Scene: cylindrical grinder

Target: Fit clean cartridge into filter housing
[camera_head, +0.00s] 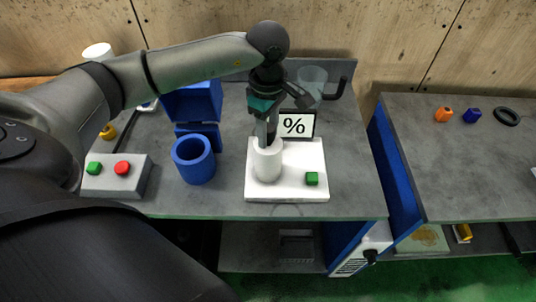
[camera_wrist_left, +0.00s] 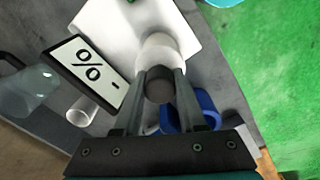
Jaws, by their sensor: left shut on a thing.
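A white cylinder (camera_head: 267,164), which looks like the cartridge, is upright over the white plate of the device with the "%" display. My left gripper (camera_head: 267,141) points down and is shut on its top. In the left wrist view, the fingers (camera_wrist_left: 159,80) close around a dark round top or opening, with the white cylinder (camera_wrist_left: 160,48) around and beyond it. I cannot tell whether its base touches the plate. A blue open cup (camera_head: 193,160), which looks like the filter housing, stands left of the plate; the fingers partly hide it in the left wrist view (camera_wrist_left: 205,108). My right gripper is out of view.
The "%" display (camera_head: 294,124) stands just behind the gripper, with a clear beaker (camera_head: 312,80) farther back. A button box (camera_head: 116,176) is left of the blue cup. The white plate (camera_head: 290,188) carries a green button (camera_head: 312,178). A second bench (camera_head: 460,160) is to the right.

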